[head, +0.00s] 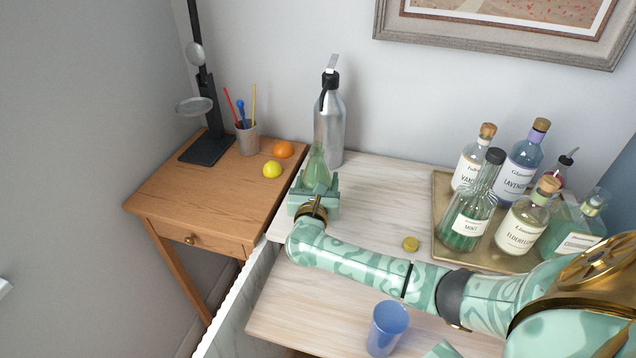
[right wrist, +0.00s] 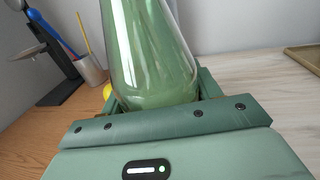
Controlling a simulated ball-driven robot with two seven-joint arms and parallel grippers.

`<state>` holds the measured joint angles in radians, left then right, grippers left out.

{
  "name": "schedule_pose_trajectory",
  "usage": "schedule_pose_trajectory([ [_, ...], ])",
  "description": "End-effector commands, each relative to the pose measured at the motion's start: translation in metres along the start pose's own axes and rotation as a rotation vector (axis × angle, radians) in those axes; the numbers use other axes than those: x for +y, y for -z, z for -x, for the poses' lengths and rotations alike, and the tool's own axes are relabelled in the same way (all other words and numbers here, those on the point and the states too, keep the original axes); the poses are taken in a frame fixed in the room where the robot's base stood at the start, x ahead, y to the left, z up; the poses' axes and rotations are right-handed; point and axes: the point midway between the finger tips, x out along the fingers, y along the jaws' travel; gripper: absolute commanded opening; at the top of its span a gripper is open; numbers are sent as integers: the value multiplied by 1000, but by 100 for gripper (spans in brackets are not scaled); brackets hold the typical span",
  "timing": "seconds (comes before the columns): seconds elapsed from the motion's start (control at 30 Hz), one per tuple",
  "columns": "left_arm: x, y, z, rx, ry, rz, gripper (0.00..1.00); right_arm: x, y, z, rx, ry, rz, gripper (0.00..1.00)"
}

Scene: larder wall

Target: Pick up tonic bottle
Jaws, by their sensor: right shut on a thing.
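A clear green glass bottle (head: 317,168) is held in my right gripper (head: 314,190) at the left end of the pale wooden counter. No label on it can be read, so I cannot tell from print whether it is the tonic bottle. In the right wrist view the bottle (right wrist: 150,50) stands between the fingers, which are shut on its lower part. The gripper hides its base, so I cannot tell whether it touches the counter. My left gripper is not in view.
A tall grey metal bottle (head: 330,125) stands just behind the held bottle. A tray (head: 440,195) with several labelled bottles is at the right. A wooden side table (head: 215,185) holds a lemon (head: 272,169) and an orange (head: 283,149).

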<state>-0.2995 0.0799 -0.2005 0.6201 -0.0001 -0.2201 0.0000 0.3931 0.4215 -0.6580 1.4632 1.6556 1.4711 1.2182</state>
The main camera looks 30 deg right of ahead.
Motion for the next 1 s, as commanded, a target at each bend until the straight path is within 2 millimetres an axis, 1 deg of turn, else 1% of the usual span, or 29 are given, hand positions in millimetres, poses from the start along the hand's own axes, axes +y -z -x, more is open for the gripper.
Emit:
schedule_pose_trajectory([
  [0.03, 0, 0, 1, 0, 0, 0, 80, 1, -6, 0, -4, -1, -3, 12],
  [0.3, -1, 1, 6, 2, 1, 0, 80, 0, -28, 1, -5, -1, -4, 12],
  [0.47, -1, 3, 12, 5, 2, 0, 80, -3, -42, 13, -5, -2, -5, 12],
  [0.9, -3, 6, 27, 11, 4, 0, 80, -14, -86, 49, -5, 0, -4, 12],
  [1.0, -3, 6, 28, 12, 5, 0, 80, -18, -90, 61, -4, -1, -3, 12],
])
